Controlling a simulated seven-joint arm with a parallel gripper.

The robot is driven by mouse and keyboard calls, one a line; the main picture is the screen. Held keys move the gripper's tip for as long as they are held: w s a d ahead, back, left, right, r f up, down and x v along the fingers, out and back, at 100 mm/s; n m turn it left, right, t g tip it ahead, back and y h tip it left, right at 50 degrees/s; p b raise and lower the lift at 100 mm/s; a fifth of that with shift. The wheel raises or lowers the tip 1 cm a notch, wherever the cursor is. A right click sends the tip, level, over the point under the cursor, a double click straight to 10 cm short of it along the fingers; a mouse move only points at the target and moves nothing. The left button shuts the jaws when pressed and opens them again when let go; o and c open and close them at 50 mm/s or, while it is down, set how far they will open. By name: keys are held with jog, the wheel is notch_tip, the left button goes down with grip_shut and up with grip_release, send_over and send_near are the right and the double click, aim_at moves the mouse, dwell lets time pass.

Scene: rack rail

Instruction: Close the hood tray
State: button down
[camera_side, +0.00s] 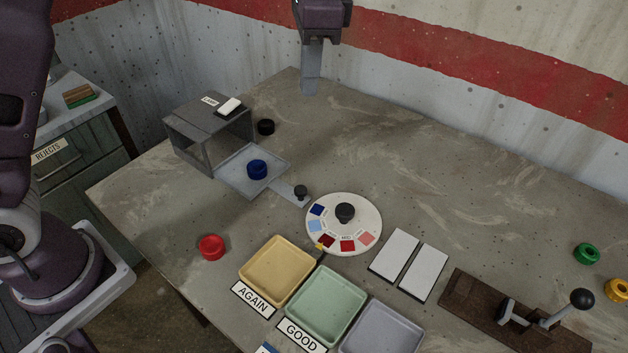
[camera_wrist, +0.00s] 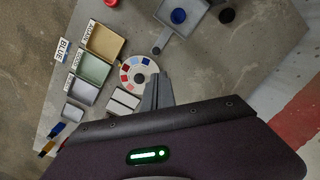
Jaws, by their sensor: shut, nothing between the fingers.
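The hood (camera_side: 208,132) is a grey box with an open, glassy front at the back left of the table. Its flat tray (camera_side: 233,178) is slid out toward the right and front, with a blue ring-like piece (camera_side: 257,169) on it. A dark knob (camera_side: 301,191) stands on the tray's handle strip. The tray also shows at the top of the wrist view (camera_wrist: 196,12), with its knob (camera_wrist: 157,50). My gripper (camera_side: 309,88) is shut and empty, pointing down at the back of the table, apart from the tray. Its fingers also show in the wrist view (camera_wrist: 157,85).
A colour dial (camera_side: 344,223) lies in front of the tray knob. Yellow (camera_side: 278,270), green (camera_side: 326,304) and grey bins stand at the front. A red piece (camera_side: 211,247) is left; a black piece (camera_side: 265,127) is beside the hood. A lever block (camera_side: 515,312) is right.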

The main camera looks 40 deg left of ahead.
jog(key=w+d+f+m+g+y, duration=0.1)
jog(key=w+d+f+m, duration=0.1)
jog(key=d+f, duration=0.3)
jog(key=w+d+f+m+g+y, duration=0.1)
jog(key=w+d+f+m, duration=0.1)
jog(key=f, duration=0.6)
jog(key=x, duration=1)
jog(key=shift+f, duration=0.15)
jog(key=shift+s+a, duration=0.3)
jog(key=shift+a, duration=0.3)
jog(key=shift+s+a, duration=0.3)
jog(key=shift+a, duration=0.3)
jog(key=shift+s+a+f, duration=0.15)
jog(key=shift+s+a, duration=0.05)
jog(key=shift+a, duration=0.25)
jog(key=shift+a, duration=0.1)
